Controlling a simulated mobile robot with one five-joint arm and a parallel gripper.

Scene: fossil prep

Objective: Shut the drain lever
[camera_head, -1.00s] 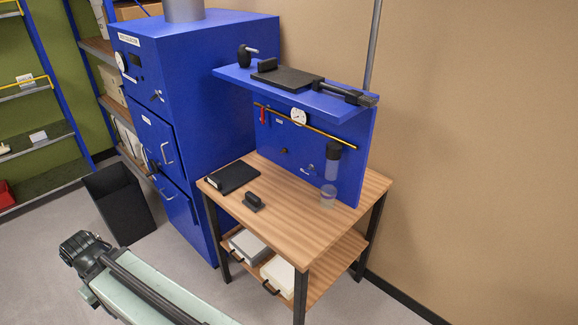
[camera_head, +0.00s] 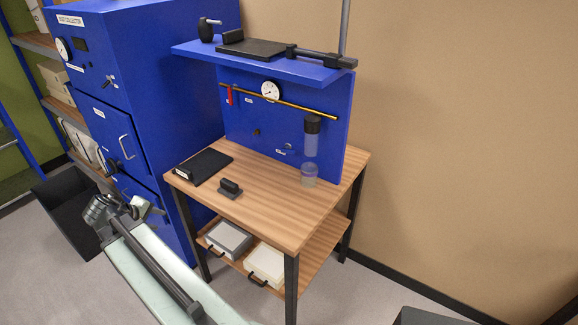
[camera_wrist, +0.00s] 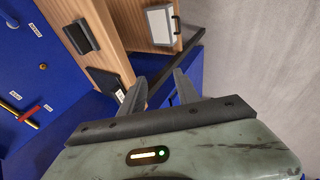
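A red lever (camera_head: 229,95) sits at the left end of a thin brass pipe (camera_head: 300,104) on the blue back panel above the wooden bench. It points down, across the pipe. Its label is too small to read, so I cannot confirm it is the drain lever. The red lever also shows at the left edge of the wrist view (camera_wrist: 29,113). My gripper (camera_head: 150,208) is left of the bench, low in front of the blue cabinet and well away from the lever. In the wrist view its two fingers (camera_wrist: 160,92) are apart with nothing between them.
A round gauge (camera_head: 270,90) and a clear filter bowl (camera_head: 311,143) are on the panel. The bench top (camera_head: 275,215) holds a black notebook (camera_head: 207,164), a black block (camera_head: 230,188) and a clear jar (camera_head: 308,175). A blue shelf (camera_head: 265,62) overhangs the panel.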

